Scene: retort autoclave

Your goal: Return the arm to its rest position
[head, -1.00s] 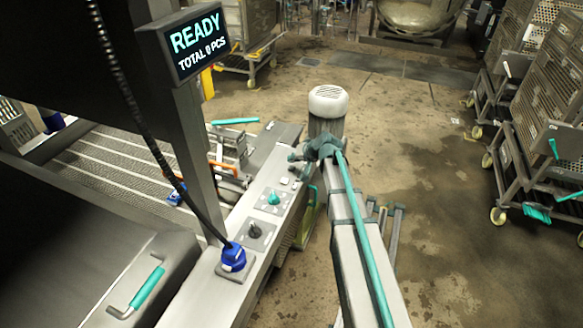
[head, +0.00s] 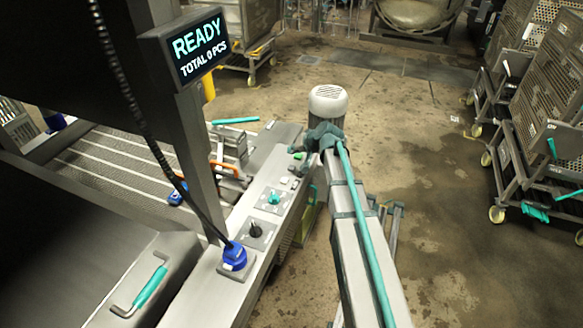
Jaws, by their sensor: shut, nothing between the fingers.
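My arm (head: 352,235), a grey beam with a teal hose along it, reaches forward from the bottom of the head view. At its far end is a dark grey-teal wrist, with my gripper (head: 296,151) small and partly hidden at its left. The gripper is shut and holds nothing. It appears just above the far end of the control panel (head: 245,205), apart from the buttons. A white-capped cylinder (head: 328,100) stands behind the wrist.
The panel carries a green knob (head: 274,199), a black knob (head: 255,230) and a blue connector (head: 234,257). The display (head: 195,47) reads READY, TOTAL 0 PCS. Wheeled racks (head: 545,130) stand at the right. The floor (head: 430,150) between is open.

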